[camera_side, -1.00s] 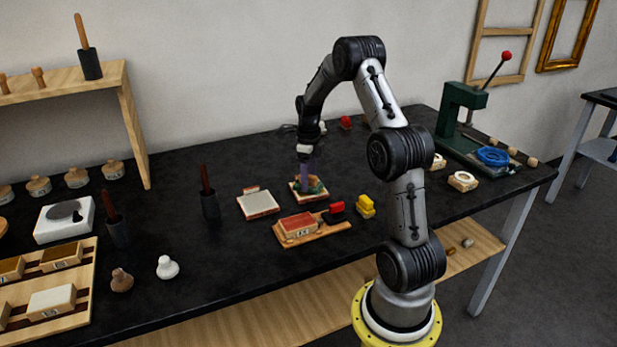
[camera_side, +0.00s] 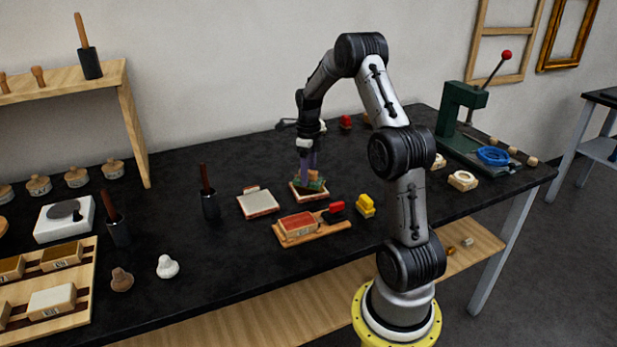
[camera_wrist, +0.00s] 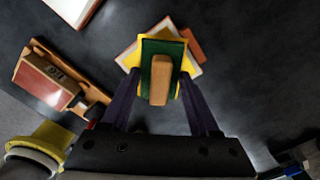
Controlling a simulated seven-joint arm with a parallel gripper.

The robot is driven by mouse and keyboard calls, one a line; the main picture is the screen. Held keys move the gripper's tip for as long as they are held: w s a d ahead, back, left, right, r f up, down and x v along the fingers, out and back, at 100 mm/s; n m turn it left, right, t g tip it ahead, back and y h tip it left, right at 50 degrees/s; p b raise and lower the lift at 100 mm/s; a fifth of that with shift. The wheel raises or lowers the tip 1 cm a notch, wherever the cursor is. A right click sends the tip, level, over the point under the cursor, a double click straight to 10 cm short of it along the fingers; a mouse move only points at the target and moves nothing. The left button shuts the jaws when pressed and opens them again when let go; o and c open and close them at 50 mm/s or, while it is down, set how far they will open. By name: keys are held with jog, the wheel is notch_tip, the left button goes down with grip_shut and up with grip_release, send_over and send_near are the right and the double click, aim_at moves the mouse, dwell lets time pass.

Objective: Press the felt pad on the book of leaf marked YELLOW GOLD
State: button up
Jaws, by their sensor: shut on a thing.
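My gripper (camera_wrist: 160,92) is shut on the wooden handle (camera_wrist: 160,80) of a green felt pad (camera_wrist: 150,47). In the side view the pad (camera_side: 314,184) is low between my fingertips, over a flat cream and red-brown book of leaf (camera_side: 309,196). In the wrist view yellow shows around the pad's edges, on top of the book (camera_wrist: 196,68). The pad covers the book's middle. I cannot read any marking on it, and cannot tell whether the pad touches it.
A second pale flat book (camera_side: 258,204) lies to the left. In front are a red block on a wooden board (camera_side: 298,224) and a yellow block (camera_side: 366,205). A dark cup with a brush (camera_side: 209,203) stands further left. A green press (camera_side: 458,125) stands at the right.

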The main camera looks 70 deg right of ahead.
jog(key=shift+r, duration=2.65)
